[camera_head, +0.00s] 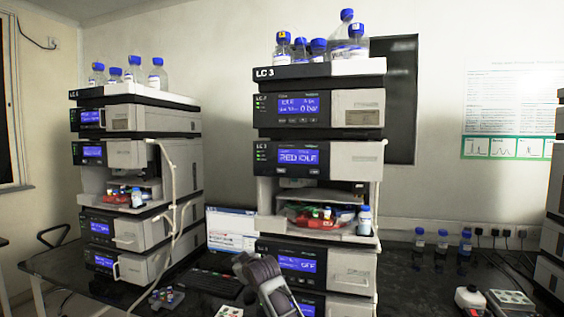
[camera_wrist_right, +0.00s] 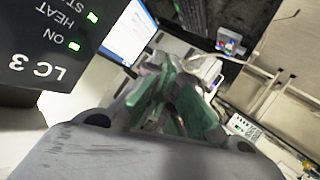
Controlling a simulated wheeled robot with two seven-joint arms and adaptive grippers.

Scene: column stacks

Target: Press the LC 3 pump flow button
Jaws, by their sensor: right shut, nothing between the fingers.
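The LC 3 stack (camera_head: 319,71) stands upright in the middle of the head view. Its upper module has a blue pump display (camera_head: 298,108) reading about 0 bar, with a row of small buttons (camera_head: 294,121) below it; their labels are too small to read. My right gripper (camera_head: 262,272) is low in front of the stack's lower modules, well below that row. In the right wrist view its green-padded fingers (camera_wrist_right: 178,95) are shut and empty. A dark LC 3 panel (camera_wrist_right: 50,50) with lit green lights is close at the upper left there. My left gripper is not in view.
Blue-capped bottles (camera_head: 348,45) stand on top of the stack. Another stack (camera_head: 137,153) is to the left, with a monitor (camera_head: 231,228) and keyboard (camera_head: 212,283) between them. Small dark bottles (camera_head: 441,243) and a hotplate-like device (camera_head: 470,299) are at the right on the black bench.

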